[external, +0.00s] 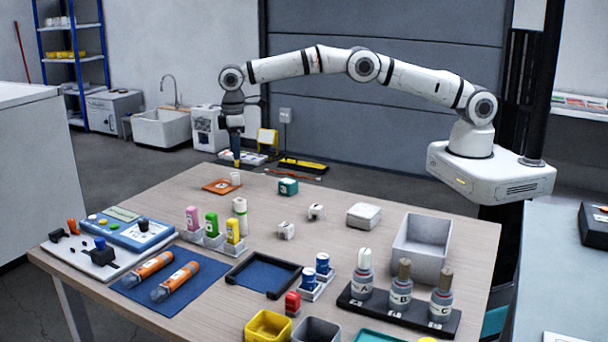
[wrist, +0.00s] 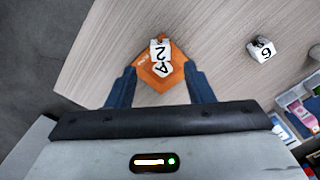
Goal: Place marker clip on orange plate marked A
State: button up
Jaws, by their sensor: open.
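The orange plate (external: 217,187) lies flat near the far left edge of the table; the wrist view shows the orange plate (wrist: 148,74) with a white patch lettered A. A small white marker clip (external: 235,179) stands on the plate; in the wrist view this clip (wrist: 160,50) is marked 2 and sits toward the plate's far corner, beside the A. My gripper (external: 237,163) is right above the clip and plate, pointing down. In the wrist view my gripper (wrist: 160,70) has its fingers apart, either side of the plate, with nothing held. Exact finger height is unclear.
Two more white clip-like blocks (external: 316,212) (external: 286,231) stand mid-table; one white block (wrist: 262,48) shows in the wrist view. A green block (external: 288,187) stands right of the plate. Bottles, trays and bins crowd the nearer table. Bare wood surrounds the plate.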

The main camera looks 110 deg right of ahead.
jog(key=s+a+r, duration=0.2)
jog(key=r, duration=0.5)
jog(key=s+a+r, duration=0.2)
jog(key=s+r, duration=0.1)
jog(key=r, duration=0.4)
jog(key=s+a+r+t, duration=0.1)
jog(key=s+a+r, duration=0.1)
jog(key=s+r, duration=0.3)
jog(key=s+a+r, duration=0.2)
jog(key=s+r, duration=0.1)
jog(key=s, duration=0.4)
jog(key=s+a+f, duration=0.1)
jog(key=s+a, duration=0.1)
jog(key=s, duration=0.9)
jog(key=s+a+f+t, duration=0.1)
jog(key=s+a+f, duration=0.1)
jog(key=s, duration=0.9)
jog(key=s+a+f, duration=0.2)
jog(key=s, duration=0.9)
jog(key=shift+f+t, duration=0.2)
jog(key=shift+t, duration=0.1)
